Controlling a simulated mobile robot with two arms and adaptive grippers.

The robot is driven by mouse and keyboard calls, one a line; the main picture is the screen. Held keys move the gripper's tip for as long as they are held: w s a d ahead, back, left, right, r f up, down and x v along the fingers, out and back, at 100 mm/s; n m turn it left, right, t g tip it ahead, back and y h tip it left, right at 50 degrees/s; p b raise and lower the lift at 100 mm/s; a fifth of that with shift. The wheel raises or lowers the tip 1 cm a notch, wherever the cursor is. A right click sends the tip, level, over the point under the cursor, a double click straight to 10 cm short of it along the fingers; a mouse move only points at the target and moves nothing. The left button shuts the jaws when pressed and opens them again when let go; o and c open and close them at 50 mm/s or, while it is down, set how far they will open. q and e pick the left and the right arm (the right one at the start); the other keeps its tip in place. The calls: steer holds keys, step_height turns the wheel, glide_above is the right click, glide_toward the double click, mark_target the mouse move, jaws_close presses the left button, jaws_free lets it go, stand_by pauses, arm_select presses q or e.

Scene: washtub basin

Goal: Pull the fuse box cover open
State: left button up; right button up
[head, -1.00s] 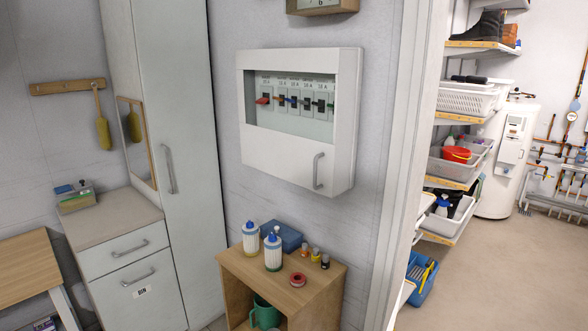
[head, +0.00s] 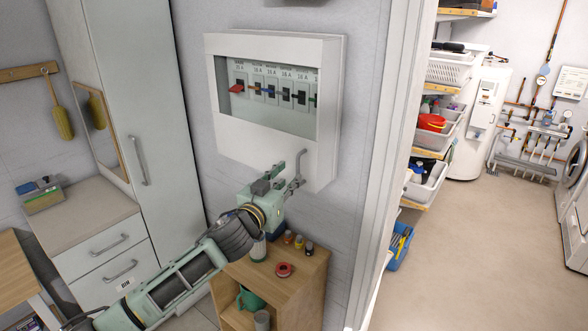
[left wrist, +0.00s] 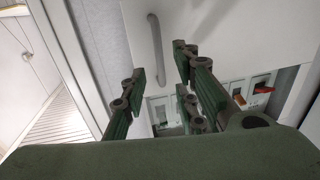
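The white fuse box (head: 325,130) hangs on the wall in the head view, with a window showing a row of breakers. Its cover is shut. The grey bar handle (head: 298,168) is at the cover's lower right. My left gripper (head: 290,170) is at the handle, with its fingers pointing up toward it. In the left wrist view the green fingers of the left gripper (left wrist: 160,72) are apart, and the handle (left wrist: 154,45) appears between and beyond their tips. Contact with the handle cannot be told. My right gripper is not in view.
A wooden stand (head: 300,285) with small bottles and a red tape roll (head: 284,269) is below the box, close to my left arm. A tall cabinet (head: 130,100) stands left. A door frame (head: 385,130) is right, with open floor (head: 470,240) beyond.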

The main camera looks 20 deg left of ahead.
mark_target(297, 169)
arm_select(q)
steer(key=w, duration=0.3)
steer(key=w+p, duration=0.1)
steer(key=shift+w+d, duration=0.15)
steer(key=shift+d, duration=0.25)
steer(key=shift+w, duration=0.1)
jaws_close()
